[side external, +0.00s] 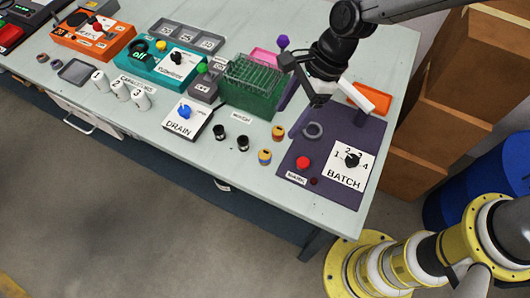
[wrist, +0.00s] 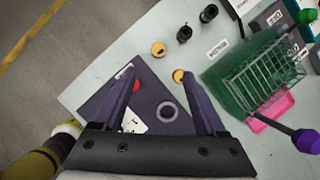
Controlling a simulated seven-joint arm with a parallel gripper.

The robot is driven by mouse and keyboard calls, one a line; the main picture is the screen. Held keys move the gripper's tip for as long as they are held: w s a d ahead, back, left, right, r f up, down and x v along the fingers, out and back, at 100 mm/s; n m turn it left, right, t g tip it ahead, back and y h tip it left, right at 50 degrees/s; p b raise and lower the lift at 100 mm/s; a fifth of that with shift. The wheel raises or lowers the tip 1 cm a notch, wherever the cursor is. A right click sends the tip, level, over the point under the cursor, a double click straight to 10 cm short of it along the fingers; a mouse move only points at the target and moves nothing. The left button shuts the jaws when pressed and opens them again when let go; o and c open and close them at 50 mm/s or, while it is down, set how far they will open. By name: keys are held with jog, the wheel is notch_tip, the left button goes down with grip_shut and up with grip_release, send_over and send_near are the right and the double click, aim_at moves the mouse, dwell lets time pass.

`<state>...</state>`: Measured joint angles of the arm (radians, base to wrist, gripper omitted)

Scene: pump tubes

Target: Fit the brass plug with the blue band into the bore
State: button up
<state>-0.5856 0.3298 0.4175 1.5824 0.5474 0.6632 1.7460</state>
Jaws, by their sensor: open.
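Two short brass plugs stand on the table left of the dark purple panel. The nearer plug (side external: 264,156) appears to carry a blue-grey band; it also shows in the wrist view (wrist: 158,48). The other brass plug (side external: 278,131) stands closer to the panel's edge, its band reddish-dark; it also shows in the wrist view (wrist: 178,76). A grey ring (side external: 313,130), apparently the bore's rim, sits on the panel; it also shows in the wrist view (wrist: 166,110). My gripper (wrist: 162,83) is open and empty, held above the panel, apart from both plugs.
The panel (side external: 338,137) also bears a red button (side external: 303,162) and a BATCH dial (side external: 352,160). A green rack (side external: 252,85) stands close to my gripper. Two black cylinders (side external: 243,143) and a DRAIN box (side external: 187,116) lie left of the plugs. The table's front edge is near.

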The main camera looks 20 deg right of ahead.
aim_at(265, 154)
jog(key=x, duration=1.3)
jog(key=shift+s+f, duration=0.1)
jog(key=shift+s, duration=0.05)
grip_shut()
